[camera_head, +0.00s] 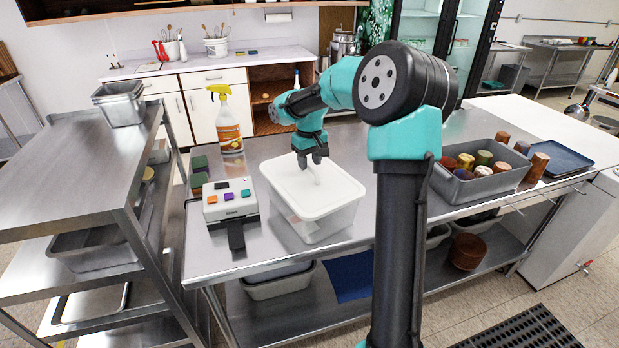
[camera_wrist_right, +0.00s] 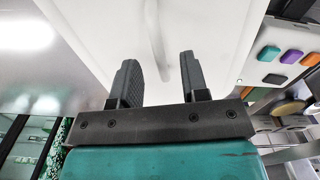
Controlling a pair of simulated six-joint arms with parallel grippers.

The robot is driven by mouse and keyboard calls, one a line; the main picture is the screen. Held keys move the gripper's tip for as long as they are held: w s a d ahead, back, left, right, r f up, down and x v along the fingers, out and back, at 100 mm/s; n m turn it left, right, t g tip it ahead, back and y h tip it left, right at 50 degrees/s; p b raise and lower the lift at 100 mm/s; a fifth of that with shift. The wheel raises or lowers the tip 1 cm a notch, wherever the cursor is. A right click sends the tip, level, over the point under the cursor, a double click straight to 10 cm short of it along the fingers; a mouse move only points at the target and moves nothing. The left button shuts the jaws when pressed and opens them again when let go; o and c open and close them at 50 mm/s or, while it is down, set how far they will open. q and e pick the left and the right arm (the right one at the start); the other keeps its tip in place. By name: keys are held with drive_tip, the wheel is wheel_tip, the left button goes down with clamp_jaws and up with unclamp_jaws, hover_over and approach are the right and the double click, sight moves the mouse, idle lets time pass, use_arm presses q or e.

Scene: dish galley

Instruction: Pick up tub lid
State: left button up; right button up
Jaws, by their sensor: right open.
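The white tub lid (camera_head: 290,186) lies on a translucent white tub (camera_head: 325,222) on the steel table. A raised handle ridge (camera_head: 316,173) runs along the middle of the lid. My right gripper (camera_head: 311,160) is over the lid, pointing down at the handle. In the right wrist view the lid (camera_wrist_right: 205,25) fills the upper middle, and the handle ridge (camera_wrist_right: 155,35) lies between the open fingers of the gripper (camera_wrist_right: 160,80). Whether the fingertips touch the lid I cannot tell. My left gripper does not show.
A boxy device with coloured buttons (camera_head: 231,209) stands just left of the tub, with a spray bottle (camera_head: 228,125) behind it. A grey bin of cups (camera_head: 484,183) and a blue tray (camera_head: 556,160) are to the right. A steel shelf cart (camera_head: 62,170) stands at the left.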

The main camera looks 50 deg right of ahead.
sight(310, 168)
drive_tip(key=shift+f, duration=1.6)
clamp_jaws()
